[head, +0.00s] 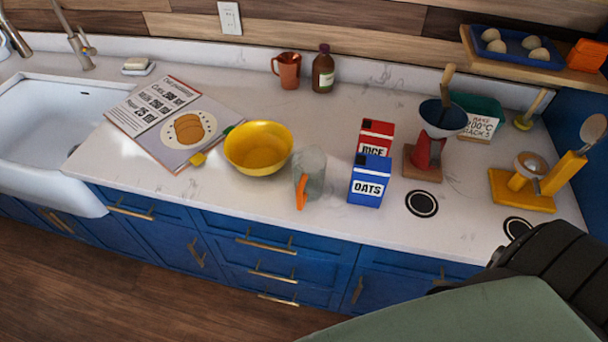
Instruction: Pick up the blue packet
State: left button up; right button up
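The blue packet (369,182), labelled OATS, stands upright on the white counter near its front edge. It stands in front of a red packet (376,135) labelled RICE and hides that packet's lower part. No gripper is on or near the blue packet. A part of my own arm fills the lower right corner, but no gripper fingers show there. My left gripper is out of the picture.
A clear jug (312,172) with an orange handle and a yellow bowl (259,146) stand left of the packets. A red scale-like stand (428,150) with a dark bowl is to the right. Round black-ringed marks (421,203) lie on the counter.

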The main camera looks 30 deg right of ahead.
aim_at(371, 174)
jog(key=z, duration=1.35)
